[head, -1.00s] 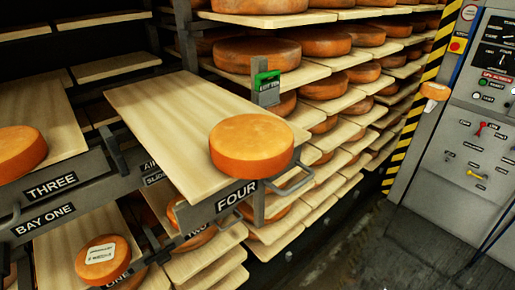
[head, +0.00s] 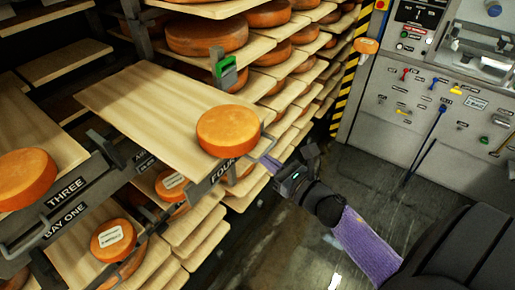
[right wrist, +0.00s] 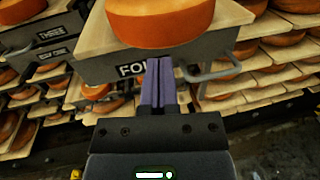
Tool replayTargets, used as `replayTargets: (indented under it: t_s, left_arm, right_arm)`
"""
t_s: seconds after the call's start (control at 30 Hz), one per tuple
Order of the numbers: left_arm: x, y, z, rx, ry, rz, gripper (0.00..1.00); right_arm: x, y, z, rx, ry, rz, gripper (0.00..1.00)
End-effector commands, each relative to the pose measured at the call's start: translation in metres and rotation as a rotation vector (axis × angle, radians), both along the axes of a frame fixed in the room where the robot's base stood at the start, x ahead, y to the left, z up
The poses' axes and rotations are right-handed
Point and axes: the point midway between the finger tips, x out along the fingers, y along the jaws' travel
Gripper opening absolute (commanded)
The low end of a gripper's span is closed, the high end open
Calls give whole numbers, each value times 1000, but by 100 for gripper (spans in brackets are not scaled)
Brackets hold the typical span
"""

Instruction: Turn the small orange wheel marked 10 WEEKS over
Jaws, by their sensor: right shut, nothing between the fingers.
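An orange cheese wheel (head: 228,131) lies flat near the front end of the pulled-out board marked FOUR (head: 140,100); no label shows on its top or side. It also shows at the top of the right wrist view (right wrist: 160,20). Lower down, orange wheels with white labels lie on other boards, one at the lower left (head: 113,240) and one partly under board FOUR (head: 171,186). Their print is too small to read. My right gripper (head: 268,161) is shut and empty, just in front of board FOUR's front edge, near its handle, below the wheel. My left gripper is out of view.
Board THREE holds a larger orange wheel (head: 26,178) at the left. A metal handle (right wrist: 212,70) sticks out right of the FOUR sign. Racks of wheels stand behind. A grey control panel (head: 430,110) stands at right. Most of board FOUR behind the wheel is bare.

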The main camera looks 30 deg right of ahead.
Motion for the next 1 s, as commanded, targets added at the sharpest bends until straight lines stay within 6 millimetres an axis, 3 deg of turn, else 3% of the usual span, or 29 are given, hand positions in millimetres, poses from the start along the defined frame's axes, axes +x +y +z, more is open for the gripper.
replayTargets:
  t_s: [0.1, 0.23, 0.67, 0.87, 1.0]
  left_arm:
    - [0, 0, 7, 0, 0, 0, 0]
    - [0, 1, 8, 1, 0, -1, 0]
    - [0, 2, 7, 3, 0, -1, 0]
    - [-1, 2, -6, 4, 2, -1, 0]
    - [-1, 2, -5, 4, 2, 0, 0]
  right_arm:
    - [20, 4, 2, 2, -1, -1, 0]
    - [33, 7, 1, 3, 1, -1, 0]
    - [38, 9, -1, 4, 2, 0, 0]
    - [58, 12, -3, 2, -2, 1, 0]
    - [60, 13, -1, 3, 1, -1, 0]
